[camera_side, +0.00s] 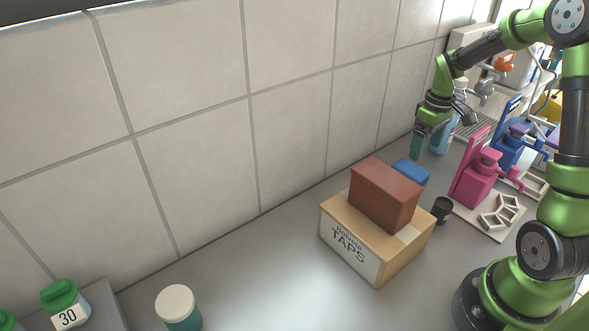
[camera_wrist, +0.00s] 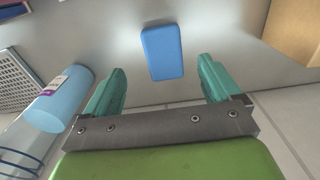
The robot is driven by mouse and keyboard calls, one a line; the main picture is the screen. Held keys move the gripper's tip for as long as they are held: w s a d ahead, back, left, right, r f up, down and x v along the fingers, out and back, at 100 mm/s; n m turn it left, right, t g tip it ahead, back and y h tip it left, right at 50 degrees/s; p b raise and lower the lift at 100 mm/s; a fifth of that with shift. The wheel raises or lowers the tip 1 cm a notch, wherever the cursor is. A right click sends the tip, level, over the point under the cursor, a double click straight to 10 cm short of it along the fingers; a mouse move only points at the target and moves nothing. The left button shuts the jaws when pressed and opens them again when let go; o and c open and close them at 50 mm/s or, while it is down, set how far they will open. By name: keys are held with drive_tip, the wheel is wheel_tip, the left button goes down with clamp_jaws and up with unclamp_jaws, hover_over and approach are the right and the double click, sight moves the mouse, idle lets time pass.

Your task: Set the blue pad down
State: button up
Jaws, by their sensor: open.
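The blue pad (camera_side: 411,171) lies flat on the grey counter, behind the cardboard box, close to the tiled wall. In the wrist view the pad (camera_wrist: 162,52) lies beyond my fingertips, roughly centred between them. My gripper (camera_side: 417,146) is above the counter near the wall, above and beside the pad, pointing down. In the wrist view my gripper (camera_wrist: 160,80) has its two teal fingers wide apart with nothing between them. The pad is apart from both fingers.
A cardboard box (camera_side: 378,270) marked TAPS carries a red-brown brick (camera_side: 385,193). A small black cup (camera_side: 441,209) and a pink dispenser stand (camera_side: 478,177) are to the right. A light-blue bottle (camera_wrist: 47,105) stands close beside my gripper.

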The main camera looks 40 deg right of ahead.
drive_tip(key=s+a+r+m+t, duration=0.2)
drive_tip(key=s+a+r+t, duration=0.15)
drive_tip(key=a+r, duration=0.95)
drive_tip(key=s+a+t, duration=0.1)
drive_tip(key=s+a, duration=0.1)
drive_tip(key=a, duration=0.1)
drive_tip(key=s+a+r+m+t+y, duration=0.1)
drive_tip(key=s+a, duration=0.1)
drive_tip(key=a, duration=0.2)
drive_tip(key=s+a+r+t, duration=0.1)
drive_tip(key=s+a, duration=0.1)
drive_tip(key=a, duration=0.2)
drive_tip(key=shift+s+m+t+y, duration=0.2)
drive_tip(key=shift+m+t+y, duration=0.05)
drive_tip(key=shift+m+y, duration=0.15)
drive_tip(key=shift+s+a, duration=0.15)
drive_tip(key=shift+s, duration=0.1)
